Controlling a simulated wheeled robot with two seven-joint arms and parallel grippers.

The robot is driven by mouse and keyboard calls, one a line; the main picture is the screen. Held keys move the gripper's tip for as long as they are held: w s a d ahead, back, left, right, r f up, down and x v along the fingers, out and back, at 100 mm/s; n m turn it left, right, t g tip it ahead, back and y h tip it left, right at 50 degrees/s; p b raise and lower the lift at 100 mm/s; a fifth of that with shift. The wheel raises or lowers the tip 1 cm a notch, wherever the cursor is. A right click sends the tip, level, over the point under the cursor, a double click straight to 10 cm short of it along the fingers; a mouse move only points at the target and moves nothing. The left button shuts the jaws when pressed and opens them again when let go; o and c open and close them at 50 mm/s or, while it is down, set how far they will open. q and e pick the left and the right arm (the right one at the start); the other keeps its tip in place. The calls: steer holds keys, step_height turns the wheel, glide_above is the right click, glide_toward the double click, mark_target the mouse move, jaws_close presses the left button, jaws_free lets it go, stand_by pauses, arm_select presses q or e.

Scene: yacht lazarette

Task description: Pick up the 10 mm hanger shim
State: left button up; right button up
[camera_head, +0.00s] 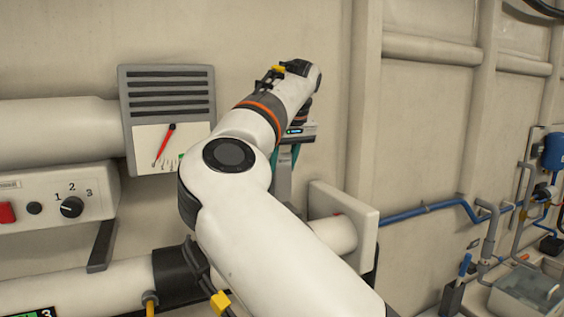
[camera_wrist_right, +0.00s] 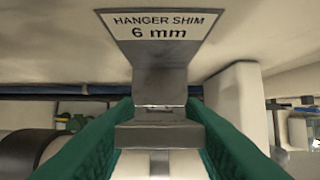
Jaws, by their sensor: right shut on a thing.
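My right gripper (camera_head: 284,157) is at the wall behind my forearm, mostly hidden by my arm in the head view. In the right wrist view its two green fingers (camera_wrist_right: 158,122) are on either side of a grey metal piece (camera_wrist_right: 157,86). They are shut on it. A label on this piece reads "HANGER SHIM 6 mm". No label reading 10 mm shows in either view. In the head view a grey part shows below the fingers; I cannot tell whether it is the shim or a bracket. My left gripper is not in view.
A gauge panel (camera_head: 168,85) with a red pointer and a control box (camera_head: 58,195) with a knob are at the left. A horizontal pipe (camera_head: 85,288) runs below, with a pale plate (camera_head: 344,218) near the gripper. Blue piping (camera_head: 430,207) is at the right.

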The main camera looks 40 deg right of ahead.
steer(key=shift+s+a+f+b, duration=0.1)
steer(key=shift+s+a+b, duration=0.1)
steer(key=shift+s+b, duration=0.25)
steer(key=shift+s+a+f+b, duration=0.15)
steer(key=shift+s+b, duration=0.1)
steer(key=shift+s, duration=0.35)
steer(key=s+a+b, duration=0.3)
steer(key=s+b, duration=0.1)
steer(key=s, duration=0.6)
steer(key=shift+r+b, duration=0.3)
steer(key=shift+b, duration=0.1)
steer(key=shift+w, duration=0.1)
steer(key=w+d+p, duration=0.2)
steer(key=w+p, duration=0.2)
steer(key=w, duration=0.4)
steer(key=shift+d, duration=0.25)
